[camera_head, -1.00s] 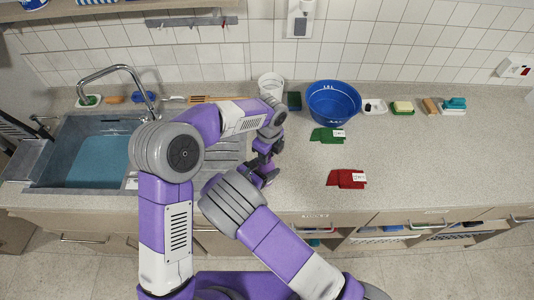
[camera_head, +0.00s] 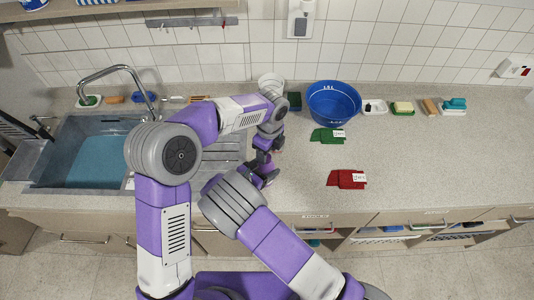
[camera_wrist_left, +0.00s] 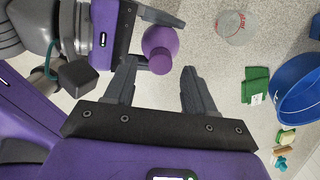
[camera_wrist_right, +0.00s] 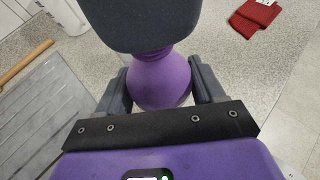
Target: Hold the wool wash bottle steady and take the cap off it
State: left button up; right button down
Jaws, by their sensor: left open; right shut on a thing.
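The purple wool wash bottle (camera_wrist_right: 160,80) stands between the fingers of my right gripper (camera_wrist_right: 162,88), which is shut on its body. In the left wrist view the bottle (camera_wrist_left: 158,38) shows a round body and a smaller purple cap (camera_wrist_left: 160,62) at its top. My left gripper (camera_wrist_left: 158,88) is open, its fingers spread on either side of the cap and apart from it. In the right wrist view a dark grey part of my left arm's end hides the bottle's top.
A blue basin (camera_head: 334,103), a green cloth (camera_head: 326,135) and a red cloth (camera_head: 346,179) lie to the right on the counter. A white container (camera_head: 271,81) stands behind my left wrist. The sink (camera_head: 92,155) is at left. The counter's right part is largely clear.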

pick_arm(q)
notch_tip(320, 180, up, 2)
jog(key=shift+r, duration=0.1)
jog(key=shift+c, duration=0.4)
jog(key=m, duration=0.2)
jog(key=r+m, duration=0.1)
jog(key=shift+s+d, duration=0.25)
jog(key=shift+r+m, duration=0.6)
jog(key=shift+m, duration=0.5)
jog(key=shift+w+a+r+m, duration=0.2)
jog(key=shift+r+m, duration=0.3)
jog(key=shift+m, duration=0.2)
jog(key=shift+w+a+f, duration=0.1)
jog(key=shift+f, duration=3.75)
